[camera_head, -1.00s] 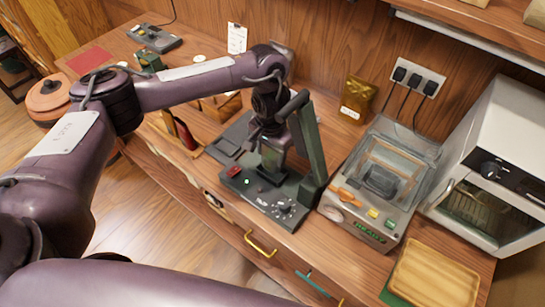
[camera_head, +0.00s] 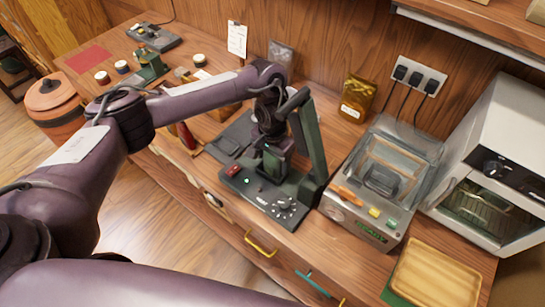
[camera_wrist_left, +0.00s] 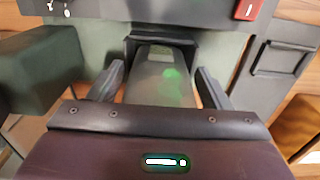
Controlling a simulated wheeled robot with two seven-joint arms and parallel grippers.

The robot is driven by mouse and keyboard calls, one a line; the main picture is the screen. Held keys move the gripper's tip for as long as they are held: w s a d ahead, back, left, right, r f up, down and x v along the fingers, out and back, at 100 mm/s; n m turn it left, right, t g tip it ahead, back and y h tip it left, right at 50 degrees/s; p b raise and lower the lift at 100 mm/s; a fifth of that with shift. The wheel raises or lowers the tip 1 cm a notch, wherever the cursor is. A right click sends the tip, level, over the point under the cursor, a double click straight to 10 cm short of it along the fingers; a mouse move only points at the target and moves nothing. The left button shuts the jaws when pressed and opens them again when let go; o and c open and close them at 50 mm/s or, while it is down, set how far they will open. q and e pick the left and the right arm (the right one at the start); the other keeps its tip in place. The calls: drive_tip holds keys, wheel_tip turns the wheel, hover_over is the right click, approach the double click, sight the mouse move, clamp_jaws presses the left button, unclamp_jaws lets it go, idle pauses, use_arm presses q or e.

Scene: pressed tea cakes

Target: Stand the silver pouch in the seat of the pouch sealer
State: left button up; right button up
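The pouch sealer (camera_head: 283,208) is a dark unit with a red switch, a lit green lamp, knobs and an upright green arm. A grey, shiny pouch with green reflections, which I take as the silver pouch (camera_wrist_left: 160,82), stands upright at the sealer's dark seat (camera_wrist_left: 161,40) in the left wrist view. My left gripper (camera_wrist_left: 160,75) is around it, one finger on each side, with narrow gaps showing, so it looks open. In the head view my left gripper (camera_head: 272,155) is low over the sealer and hides most of the pouch. My right gripper is out of view.
A gold pouch (camera_head: 357,101) and a grey packet (camera_head: 281,55) stand at the back wall. A clear-lidded machine (camera_head: 380,185) is right of the sealer. A white oven (camera_head: 490,165) and a wooden tray (camera_head: 436,277) are farther right. Small jars (camera_head: 102,77) stand at the left.

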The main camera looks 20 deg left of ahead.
use_arm(q)
drive_tip(key=shift+r, duration=0.15)
wheel_tip(320, 180, up, 7)
drive_tip(key=shift+f+p, duration=0.2)
drive_tip(key=shift+p, duration=0.65)
drive_tip(key=shift+r, duration=0.6)
